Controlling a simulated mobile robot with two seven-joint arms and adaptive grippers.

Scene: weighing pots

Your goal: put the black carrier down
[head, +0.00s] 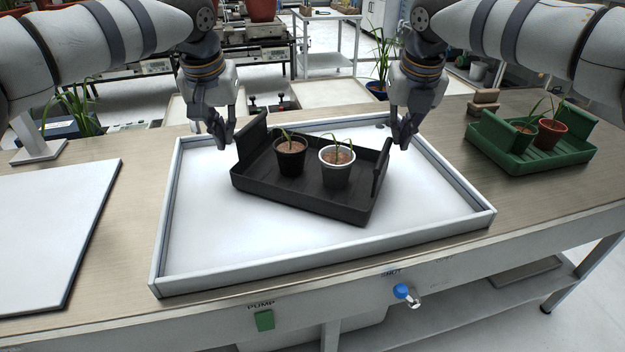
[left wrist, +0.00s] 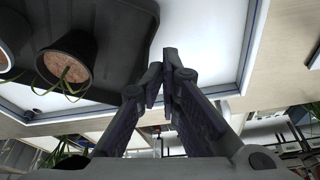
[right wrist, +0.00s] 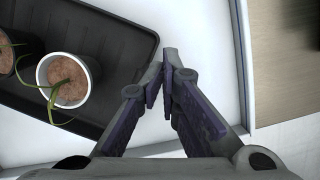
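The black carrier (head: 300,200) sits askew in the white-floored tray, seemingly flat on its floor. It holds a black pot (head: 291,161) and a white pot (head: 335,176), both upright with seedlings. My left gripper (head: 224,142) is just left of the carrier's left end wall, apart from it. My right gripper (head: 402,142) is just right of and above the right end wall, also apart. In both wrist views the fingers converge almost tip to tip with nothing visible between them: left (left wrist: 163,72), right (right wrist: 163,72). The carrier's edge shows beside the fingertips.
The shallow tray (head: 320,267) has a raised rim and bare white floor around the carrier. A green carrier (head: 535,155) with pots stands at right on the bench. A white board (head: 50,235) lies at left. A green pump switch (head: 264,320) and a blue valve (head: 401,291) are on the bench front.

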